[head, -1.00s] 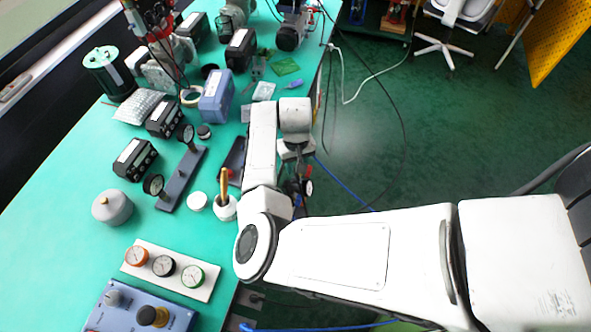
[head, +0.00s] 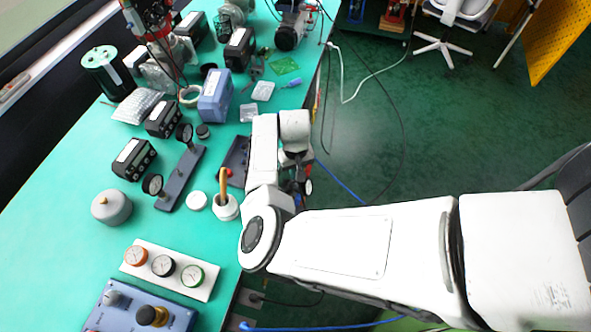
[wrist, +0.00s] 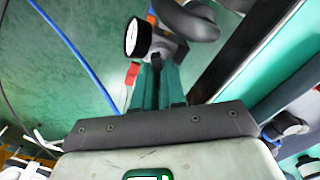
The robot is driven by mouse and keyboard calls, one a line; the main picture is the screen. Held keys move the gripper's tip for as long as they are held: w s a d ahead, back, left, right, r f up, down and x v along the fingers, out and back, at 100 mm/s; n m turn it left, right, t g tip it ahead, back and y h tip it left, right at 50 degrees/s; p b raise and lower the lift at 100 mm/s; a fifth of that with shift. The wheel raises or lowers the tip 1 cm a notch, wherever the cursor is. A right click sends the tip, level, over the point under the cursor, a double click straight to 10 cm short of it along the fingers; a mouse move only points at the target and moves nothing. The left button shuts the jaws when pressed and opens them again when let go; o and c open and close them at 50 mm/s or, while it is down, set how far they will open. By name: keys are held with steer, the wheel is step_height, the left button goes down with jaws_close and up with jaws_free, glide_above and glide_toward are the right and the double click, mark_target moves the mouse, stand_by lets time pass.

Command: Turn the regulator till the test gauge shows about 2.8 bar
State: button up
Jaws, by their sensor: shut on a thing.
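In the wrist view my gripper (wrist: 162,68) has its two teal fingers close together. They close on the regulator (wrist: 172,46), a grey fitting beside the table edge, whose gripped part is mostly hidden by the fingers. A small round gauge (wrist: 138,37) with a white face and black rim sits just left of the fingertips. It is seen at a slant and its reading is too small to tell. In the head view this gauge (head: 308,187) is a small spot beside my wrist, and my arm hides most of the regulator and the gripper.
A white plate (head: 150,252) with orange, black and green-rimmed dials lies on the green bench (head: 60,225). A blue box (head: 125,318) with knobs stands in front. A white pot with a wooden handle (head: 226,205) stands near my elbow. A blue hose (wrist: 75,48) runs past the gripper.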

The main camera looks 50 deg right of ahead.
steer(key=shift+m, duration=0.3)
jaws_close()
steer(key=m+p, duration=0.1)
steer(key=m, duration=0.4)
steer(key=shift+r, duration=0.1)
steer(key=m+p, duration=0.1)
steer(key=m, duration=0.4)
steer(key=shift+m, duration=0.4)
steer(key=o, duration=0.6)
jaws_free()
step_height(320, 180, up, 11)
stand_by(0.3)
